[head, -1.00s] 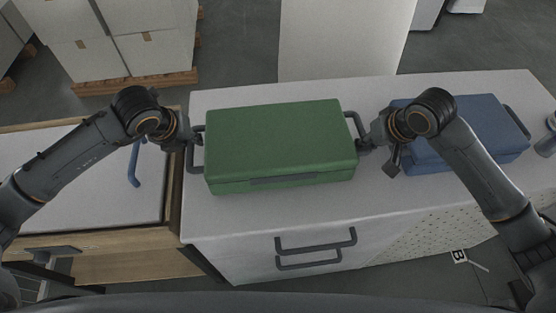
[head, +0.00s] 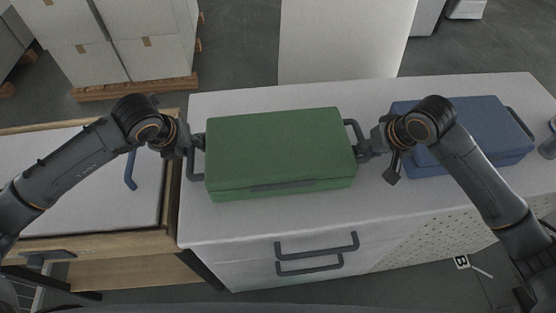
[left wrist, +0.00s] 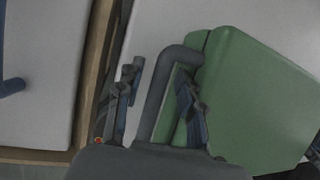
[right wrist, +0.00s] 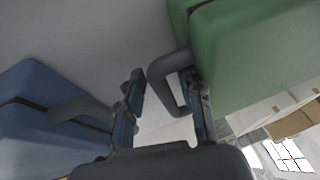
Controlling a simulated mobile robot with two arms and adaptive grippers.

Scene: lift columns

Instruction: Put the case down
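The green case (head: 280,150) lies flat, lid up, on the white counter (head: 240,225), and it appears to rest on it. Its left handle (left wrist: 155,95) stands between the parted fingers of my left gripper (head: 194,146), with a gap beside the left finger. My left gripper is open around that handle. My right gripper (head: 366,147) is at the case's right handle (right wrist: 163,80), which reaches in between its fingers. That gripper is open too, its fingertips well apart. The case's underside is hidden.
A blue case (head: 470,135) stands on the counter close to the right, behind my right arm. A wooden-framed cabinet (head: 80,190) with a blue handle stands to the left. Counter space is free behind and in front of the green case. Drawer handles (head: 315,245) stick out in front.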

